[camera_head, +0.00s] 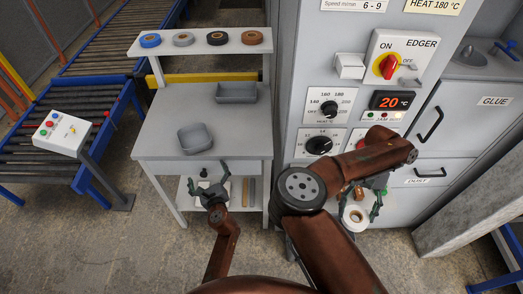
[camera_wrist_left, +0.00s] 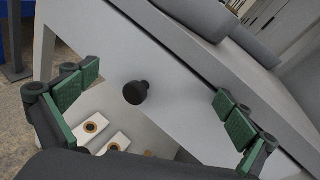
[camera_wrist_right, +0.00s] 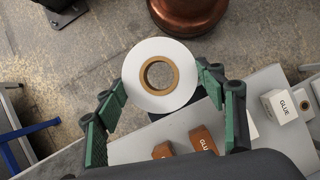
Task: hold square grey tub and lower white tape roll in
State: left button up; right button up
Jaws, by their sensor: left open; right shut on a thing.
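A squarish grey tub (camera_head: 195,139) with rounded corners stands near the front of the grey table. A second, longer grey tub (camera_head: 237,93) stands further back. My left gripper (camera_head: 211,180) is open and empty in front of the table's front edge, nearer than the squarish tub and touching neither tub. Parts of grey tubs show at the top right of the left wrist view. My right gripper (camera_wrist_right: 160,95) is shut on the white tape roll (camera_wrist_right: 160,49), which has a brown core. The roll also shows in the head view (camera_head: 355,226), in front of the machine, well right of the table.
Several tape rolls lie on the raised shelf (camera_head: 197,42) behind the table. A black knob (camera_wrist_left: 136,92) sits on the table front. The machine (camera_head: 330,70) stands right of the table. A control box (camera_head: 61,132) and roller conveyor are at left. The tabletop between the tubs is clear.

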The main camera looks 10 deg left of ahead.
pick_arm(q)
jog(key=m+t+y, duration=0.1)
jog(key=m+y, duration=0.1)
send_near(196, 142)
jog(key=r, duration=0.1)
jog(key=s+r, duration=0.1)
jog(key=d+r, duration=0.1)
jog(key=shift+s+b, duration=0.25)
jog(key=shift+b, duration=0.1)
pick_arm(e)
jog(key=shift+f, duration=0.65)
pick_arm(q)
jog(key=shift+w+r+m, duration=0.15)
jog(key=shift+r+m, duration=0.15)
jog(key=b+x, duration=0.2)
jog(key=x, duration=0.9)
jog(key=shift+w+a+r, duration=0.1)
jog(key=shift+w+a, duration=0.15)
jog(key=shift+a, duration=0.05)
pick_arm(e)
notch_tip(196, 142, down, 3)
jog(key=shift+w+r, duration=0.1)
jog(key=shift+r, duration=0.1)
pick_arm(q)
jog(key=c, duration=0.9)
